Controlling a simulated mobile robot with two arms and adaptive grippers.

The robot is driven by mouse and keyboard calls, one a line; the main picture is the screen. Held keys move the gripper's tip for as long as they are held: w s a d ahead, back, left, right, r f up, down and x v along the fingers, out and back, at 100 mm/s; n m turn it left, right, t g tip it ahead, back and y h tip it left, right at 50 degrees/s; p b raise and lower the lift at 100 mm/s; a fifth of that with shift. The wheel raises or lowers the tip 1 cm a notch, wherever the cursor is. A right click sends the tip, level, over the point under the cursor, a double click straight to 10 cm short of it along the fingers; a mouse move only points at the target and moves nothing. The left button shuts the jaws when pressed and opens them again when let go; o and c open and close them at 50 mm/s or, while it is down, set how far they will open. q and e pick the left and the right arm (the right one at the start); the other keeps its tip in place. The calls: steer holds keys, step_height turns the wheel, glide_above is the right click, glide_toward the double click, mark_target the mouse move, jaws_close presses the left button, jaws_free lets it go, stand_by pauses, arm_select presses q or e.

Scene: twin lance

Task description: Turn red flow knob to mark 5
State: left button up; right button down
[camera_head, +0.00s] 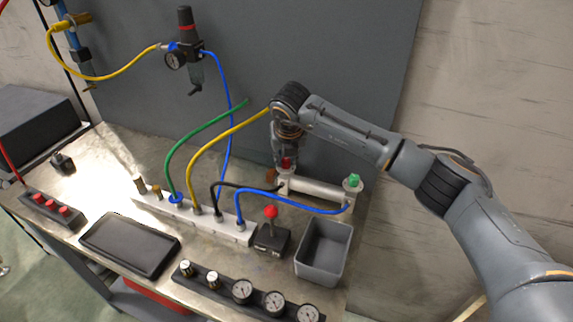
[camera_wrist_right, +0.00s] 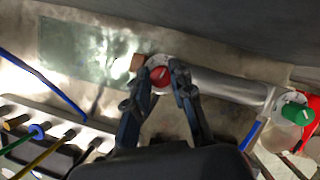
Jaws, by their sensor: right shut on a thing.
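The red flow knob (camera_wrist_right: 160,75) sits at the left end of a silver cylinder (camera_wrist_right: 228,87). My right gripper (camera_wrist_right: 163,78) is shut on the red knob from above, one finger on each side of it. In the head view the right gripper (camera_head: 285,152) points down over the red knob (camera_head: 286,163), which is partly hidden by the fingers. The dial marks around the knob are too small to read. A green knob (camera_head: 353,181) stands at the cylinder's other end. My left gripper is not in view.
A black hose (camera_head: 240,185) and a blue hose (camera_head: 290,204) run from the valve manifold (camera_head: 210,220) to the cylinder. A red-topped lever (camera_head: 270,212) and a grey bin (camera_head: 324,252) stand in front. A dark panel (camera_head: 300,50) rises close behind the gripper.

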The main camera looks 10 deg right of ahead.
steer(key=m+h+b, duration=0.1)
steer(key=m+b, duration=0.1)
steer(key=m+h+b, duration=0.1)
steer(key=m+b, duration=0.1)
steer(key=m, duration=0.1)
steer(key=shift+w+a+f+m+g, duration=0.1)
steer(key=shift+a+f+m+g, duration=0.05)
steer(key=shift+m+g, duration=0.2)
steer(key=m+g+h+b, duration=0.1)
steer(key=m+b, duration=0.1)
steer(key=shift+m, duration=0.35)
steer(key=shift+a+m+b, duration=0.1)
steer(key=shift+m+b, duration=0.3)
steer(key=shift+m, duration=0.5)
steer(key=m, duration=0.1)
steer(key=m+g+h, duration=0.1)
steer(key=shift+w+r+m, duration=0.1)
steer(key=shift+r+m, duration=0.1)
steer(key=shift+m, duration=0.1)
steer(key=m+g, duration=0.1)
steer(key=m, duration=0.2)
steer(key=shift+m+g+p, duration=0.3)
steer(key=shift+g+p, duration=0.05)
steer(key=shift+p, duration=0.05)
steer(key=shift+w+m, duration=0.1)
steer(key=shift+m, duration=0.2)
steer(key=c, duration=1.1)
jaws_free()
steer(key=shift+c, duration=0.2)
